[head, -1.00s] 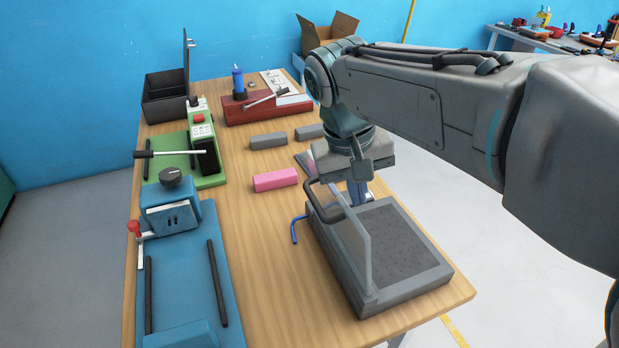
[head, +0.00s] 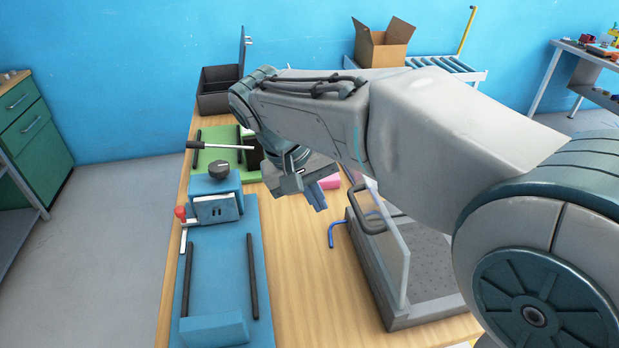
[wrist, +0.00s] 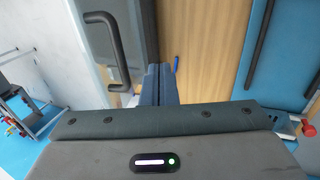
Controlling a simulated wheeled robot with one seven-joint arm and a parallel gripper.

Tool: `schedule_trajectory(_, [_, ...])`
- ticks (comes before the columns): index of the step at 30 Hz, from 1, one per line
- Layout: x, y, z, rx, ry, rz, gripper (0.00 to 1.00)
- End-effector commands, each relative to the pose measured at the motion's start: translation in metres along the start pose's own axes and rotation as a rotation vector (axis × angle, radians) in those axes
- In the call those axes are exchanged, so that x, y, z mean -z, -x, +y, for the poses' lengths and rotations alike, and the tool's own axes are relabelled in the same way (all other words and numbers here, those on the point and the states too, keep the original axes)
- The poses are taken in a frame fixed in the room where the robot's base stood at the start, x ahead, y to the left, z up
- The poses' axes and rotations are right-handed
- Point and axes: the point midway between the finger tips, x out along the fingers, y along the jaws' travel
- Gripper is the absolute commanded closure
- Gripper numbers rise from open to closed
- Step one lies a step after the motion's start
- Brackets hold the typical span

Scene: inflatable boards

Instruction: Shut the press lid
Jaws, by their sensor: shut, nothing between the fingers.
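The press (head: 450,290) is a low grey box with a dark bed at the right side of the table. Its clear lid (head: 395,250) stands open, about upright, along the left side of the base. A dark bar handle (head: 366,222) is on the lid; in the wrist view the handle (wrist: 117,55) is at upper left, on the lid pane. My gripper (head: 316,203) is left of the lid and beyond the handle, above the table. In the wrist view the fingers (wrist: 160,75) are together and empty, apart from the handle. My arm hides part of the press.
A blue hex key (head: 335,232) lies left of the press. A pink block (head: 329,181) is partly behind my gripper. A blue fixture (head: 215,275) and a green one (head: 215,155) line the table's left side. Bare wood (head: 295,290) lies between the blue fixture and press.

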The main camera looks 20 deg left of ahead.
Motion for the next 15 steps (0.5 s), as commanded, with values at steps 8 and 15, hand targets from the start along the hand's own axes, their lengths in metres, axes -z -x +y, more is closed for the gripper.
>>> schedule_trajectory(8, [0.000, -0.033, 0.024, 0.001, -0.004, 0.000, 1.00])
schedule_trajectory(15, [0.000, -0.039, 0.037, 0.001, -0.001, 0.001, 1.00])
